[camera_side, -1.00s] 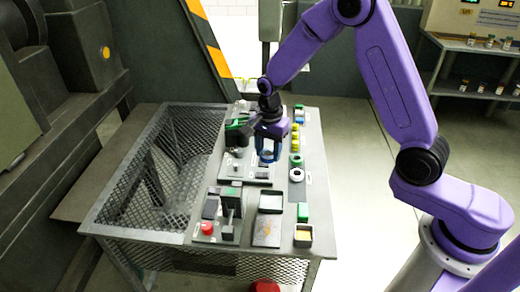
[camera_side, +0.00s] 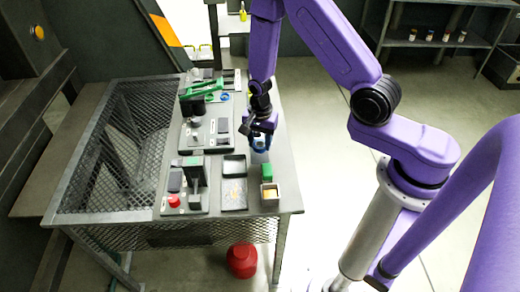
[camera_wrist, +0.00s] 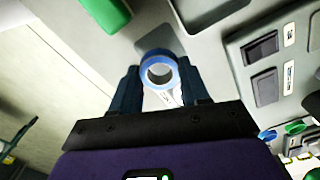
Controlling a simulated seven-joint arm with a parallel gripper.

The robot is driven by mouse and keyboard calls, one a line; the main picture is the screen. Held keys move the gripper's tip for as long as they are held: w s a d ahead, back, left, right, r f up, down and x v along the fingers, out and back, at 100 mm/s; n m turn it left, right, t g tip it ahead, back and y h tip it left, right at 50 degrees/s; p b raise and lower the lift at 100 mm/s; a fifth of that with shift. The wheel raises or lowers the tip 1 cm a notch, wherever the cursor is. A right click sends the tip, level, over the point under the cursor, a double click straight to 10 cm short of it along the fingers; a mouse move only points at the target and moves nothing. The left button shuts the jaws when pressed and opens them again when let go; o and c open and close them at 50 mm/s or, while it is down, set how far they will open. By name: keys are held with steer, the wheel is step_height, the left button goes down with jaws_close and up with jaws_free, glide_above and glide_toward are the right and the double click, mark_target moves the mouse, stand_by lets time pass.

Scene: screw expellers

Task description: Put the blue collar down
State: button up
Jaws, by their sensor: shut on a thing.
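The blue collar (camera_wrist: 157,54) is an upright-looking ring seen from above in the wrist view, with its hole open towards the camera. My gripper (camera_wrist: 159,72) is shut on it, one dark finger on each side. In the side view my gripper (camera_side: 260,138) holds the collar (camera_side: 261,147) over the right-hand strip of the workbench (camera_side: 224,219), behind a green block (camera_side: 266,172). The wrist view shows a pale surface under the collar. I cannot tell whether the collar touches it.
A black press-like fixture (camera_side: 194,174) and a red button (camera_side: 174,201) are further left. Green and blue rings (camera_side: 224,97) lie behind.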

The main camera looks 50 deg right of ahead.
mark_target(260, 157)
steer(key=shift+f, duration=1.9)
steer(key=shift+f, duration=0.15)
steer(key=o, duration=1.2)
steer(key=s+a+r+n, duration=0.2)
steer(key=r+n, duration=0.2)
steer(key=r, duration=0.5)
steer(key=s+a+r+n, duration=0.15)
steer(key=r+n, duration=0.25)
steer(key=r, duration=0.5)
steer(key=s+r+n, duration=0.5)
steer(key=s+n, duration=0.4)
steer(key=s, duration=0.2)
steer(key=s+r+n, duration=0.4)
steer(key=s+n, duration=0.5)
steer(key=s, duration=0.1)
steer(key=shift+s+d+r, duration=0.15)
steer(key=shift+s+r, duration=0.2)
steer(key=shift+r, duration=0.05)
